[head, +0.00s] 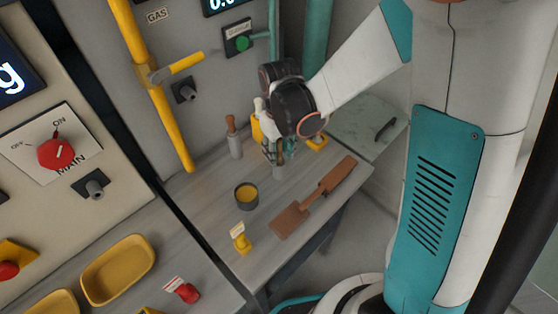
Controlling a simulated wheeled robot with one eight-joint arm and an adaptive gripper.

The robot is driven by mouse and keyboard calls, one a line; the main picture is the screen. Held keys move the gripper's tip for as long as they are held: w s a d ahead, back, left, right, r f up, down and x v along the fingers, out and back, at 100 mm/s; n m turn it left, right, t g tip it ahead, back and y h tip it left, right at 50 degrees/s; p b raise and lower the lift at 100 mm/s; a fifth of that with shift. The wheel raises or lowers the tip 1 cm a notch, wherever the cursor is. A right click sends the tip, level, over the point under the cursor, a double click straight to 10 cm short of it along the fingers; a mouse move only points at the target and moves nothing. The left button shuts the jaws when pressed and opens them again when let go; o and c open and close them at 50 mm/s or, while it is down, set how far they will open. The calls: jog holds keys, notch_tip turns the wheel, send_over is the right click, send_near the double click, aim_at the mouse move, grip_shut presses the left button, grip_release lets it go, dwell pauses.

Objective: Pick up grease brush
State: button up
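My gripper (275,158) points down over the back of the grey bench, and my wrist hides much of it. A grey upright piece (279,171) shows directly below the fingers. I cannot tell whether the fingers touch it or how far apart they are. A similar upright tool with a brown handle and grey body (234,138) stands on the bench to the left of my gripper. Which of these two is the grease brush is not clear from this view. A small dark pot with yellow contents (246,195) stands in front, left of the gripper.
A brown paddle-shaped tool (312,199) lies along the bench's right side. A yellow tagged item (240,239) stands near the front. Yellow pipes (156,80) and a grey panel rise behind. Yellow trays (118,270) and a red tagged item (187,291) lie front left.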

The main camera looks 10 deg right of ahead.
jog(key=shift+f, duration=0.15)
grip_shut()
dwell(0.4)
